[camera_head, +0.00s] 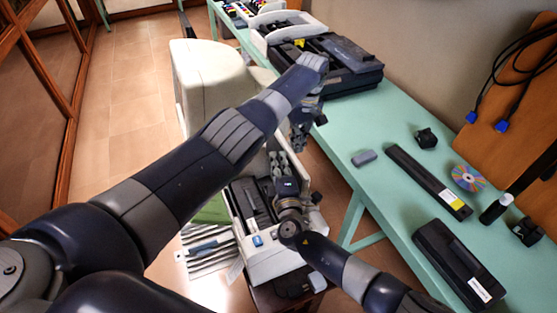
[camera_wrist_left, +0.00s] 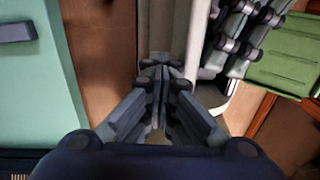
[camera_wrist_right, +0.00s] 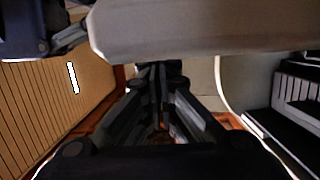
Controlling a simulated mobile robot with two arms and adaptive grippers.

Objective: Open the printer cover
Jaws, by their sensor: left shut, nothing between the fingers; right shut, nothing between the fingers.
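The white printer (camera_head: 275,264) stands below the green table's left edge. Its dark inside (camera_head: 252,205) shows, so it is uncovered at least in part. A large beige panel (camera_head: 205,75), seemingly the cover, stands raised behind it, partly hidden by my left arm. In the right wrist view a pale panel (camera_wrist_right: 210,25) hangs just above my right gripper (camera_wrist_right: 160,70), which is shut and empty; contact is unclear. My left gripper (camera_head: 302,135) is shut and empty, pointing down beside the printer's right side. In the left wrist view its fingertips (camera_wrist_left: 160,62) are close to a pale wall (camera_wrist_left: 180,25).
The green table (camera_head: 385,195) runs along the right. It holds a black printer (camera_head: 340,65), a long black cartridge (camera_head: 425,180), a disc (camera_head: 468,178) and a black box (camera_head: 458,262). A green piece (camera_head: 210,211) lies left of the printer. Tiled floor (camera_head: 125,95) is free farther left.

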